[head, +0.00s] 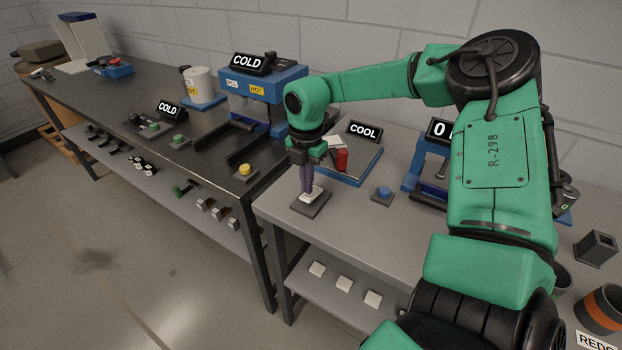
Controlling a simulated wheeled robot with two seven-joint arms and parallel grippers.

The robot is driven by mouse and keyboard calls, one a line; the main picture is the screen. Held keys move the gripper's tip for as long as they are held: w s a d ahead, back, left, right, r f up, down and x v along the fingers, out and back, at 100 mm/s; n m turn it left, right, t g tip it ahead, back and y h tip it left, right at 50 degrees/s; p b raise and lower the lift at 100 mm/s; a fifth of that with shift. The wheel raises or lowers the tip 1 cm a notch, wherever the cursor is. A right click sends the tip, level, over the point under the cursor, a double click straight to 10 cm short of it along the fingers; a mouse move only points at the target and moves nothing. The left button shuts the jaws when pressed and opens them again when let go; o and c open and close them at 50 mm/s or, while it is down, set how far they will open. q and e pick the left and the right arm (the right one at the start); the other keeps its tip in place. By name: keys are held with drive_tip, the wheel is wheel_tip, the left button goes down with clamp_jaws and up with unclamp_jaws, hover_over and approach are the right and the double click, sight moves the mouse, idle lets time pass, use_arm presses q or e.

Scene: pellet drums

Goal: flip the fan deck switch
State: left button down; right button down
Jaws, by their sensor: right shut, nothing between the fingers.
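A small dark switch plate (318,208) lies on the front left part of the grey table, with a pale piece on it that my fingers partly cover. It looks like the fan deck switch, though no label on it can be read. My right gripper (308,190) points straight down over the plate, shut and empty, with its fingertips at or just above the pale piece. I cannot tell whether they touch it or which way the switch is set. Behind it stands a blue-edged deck (348,180) with a red part and a sign (365,131) reading "COOL". My left gripper is out of view.
A blue button box (382,194) sits right of the plate. A yellow button (245,170) and a blue press-like station (262,88) are on the dark bench to the left. My right arm covers much of the table's right side. Grey cups stand at far right.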

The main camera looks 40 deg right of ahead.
sight(307, 196)
drive_tip(key=shift+f+b, duration=1.1)
drive_tip(key=shift+b, duration=0.05)
idle(0.8)
drive_tip(key=shift+r, duration=0.1)
drive_tip(key=shift+r+p, duration=1.8)
drive_tip(key=shift+r, duration=1.7)
drive_tip(key=shift+f, duration=0.1)
